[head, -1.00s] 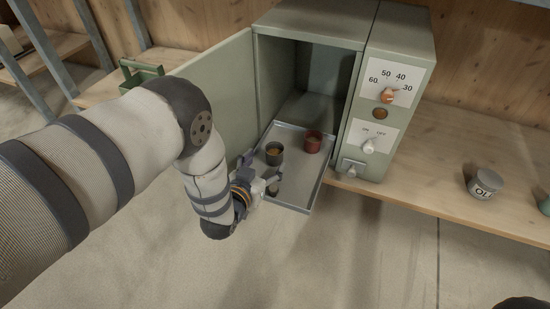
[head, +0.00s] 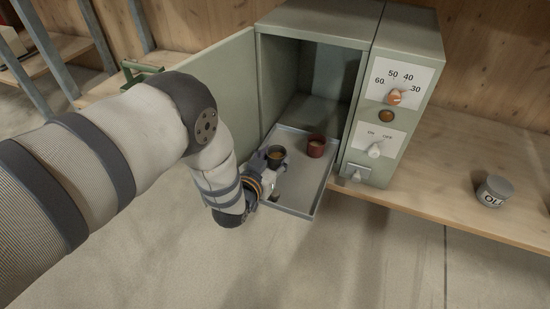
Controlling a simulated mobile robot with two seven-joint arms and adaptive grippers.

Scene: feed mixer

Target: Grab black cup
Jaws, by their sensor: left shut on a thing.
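The black cup (head: 277,155) with brown contents stands upright over the left side of a grey pull-out tray in the head view. My left gripper (head: 273,170) has come in from the left and is shut on the black cup; its fingers are small and partly hidden by the gripper body. My right gripper does not show.
The grey tray (head: 298,201) sticks out of an open green-grey mixer cabinet (head: 415,38), its door (head: 208,72) swung left. Its control panel has knobs. An oil tin (head: 494,191) stands on the wooden bench (head: 445,165) at right. A green carrier (head: 140,72) stands at left.

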